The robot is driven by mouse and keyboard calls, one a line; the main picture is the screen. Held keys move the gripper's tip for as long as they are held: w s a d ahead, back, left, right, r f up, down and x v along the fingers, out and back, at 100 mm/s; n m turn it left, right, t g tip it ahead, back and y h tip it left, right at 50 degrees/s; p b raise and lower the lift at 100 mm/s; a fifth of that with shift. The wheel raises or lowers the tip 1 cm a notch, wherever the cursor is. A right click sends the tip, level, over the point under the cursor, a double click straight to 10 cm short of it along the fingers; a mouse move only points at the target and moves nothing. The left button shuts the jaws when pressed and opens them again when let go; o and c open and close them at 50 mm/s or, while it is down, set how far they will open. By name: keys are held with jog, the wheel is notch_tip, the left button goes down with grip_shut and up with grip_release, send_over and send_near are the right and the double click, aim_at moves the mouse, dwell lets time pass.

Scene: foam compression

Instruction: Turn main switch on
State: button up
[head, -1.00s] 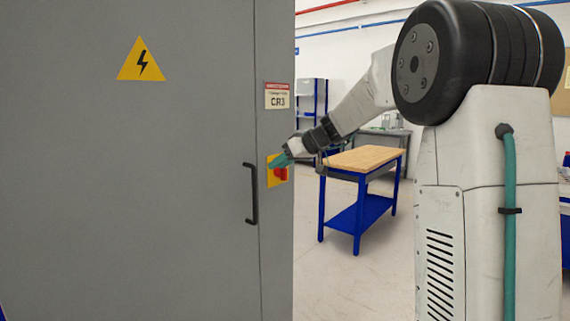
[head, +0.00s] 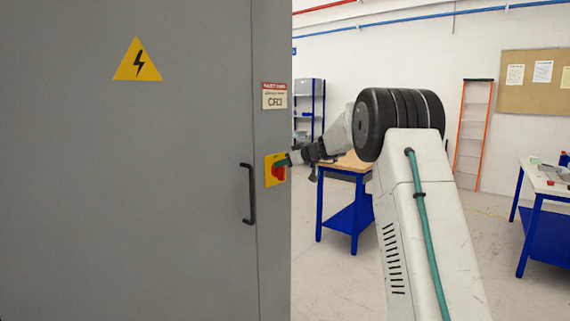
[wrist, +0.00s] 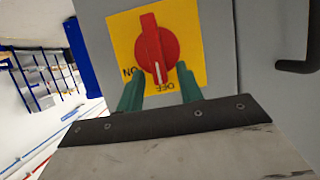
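The main switch is a red rotary knob (wrist: 157,48) on a yellow plate (wrist: 205,32), fixed to the grey cabinet. In the wrist view the knob's white mark points toward the word OFF; the word ON is to its left. In the head view the red knob (head: 279,172) and yellow plate (head: 267,180) show at the cabinet's right edge. My gripper (wrist: 158,70) is open, its two green fingers apart, with the knob's marked end between them in the picture. I cannot tell whether they touch it. In the head view my gripper (head: 285,160) is just right of the plate.
A black door handle (head: 251,195) sticks out left of the switch. A blue workbench (head: 352,215) with a wooden top stands behind my arm. An orange ladder (head: 473,135) leans at the back wall. Another blue table (head: 535,235) is at the right. Floor between them is clear.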

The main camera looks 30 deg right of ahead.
grip_shut()
jog(key=shift+w, duration=0.1)
dwell(0.3)
jog(key=d+f+m+y, duration=0.1)
jog(key=m+y, duration=0.1)
jog(key=m, duration=0.2)
jog(key=d+f+m+y, duration=0.1)
jog(key=m+y, duration=0.2)
jog(key=m, duration=0.2)
jog(key=w+d+f+m+y, duration=0.1)
jog(key=m+y, duration=0.1)
jog(key=m, duration=0.2)
jog(key=shift+d+f+y, duration=0.1)
jog(key=shift+f+y, duration=0.2)
dwell(0.3)
jog(key=shift+m, duration=0.3)
dwell(0.3)
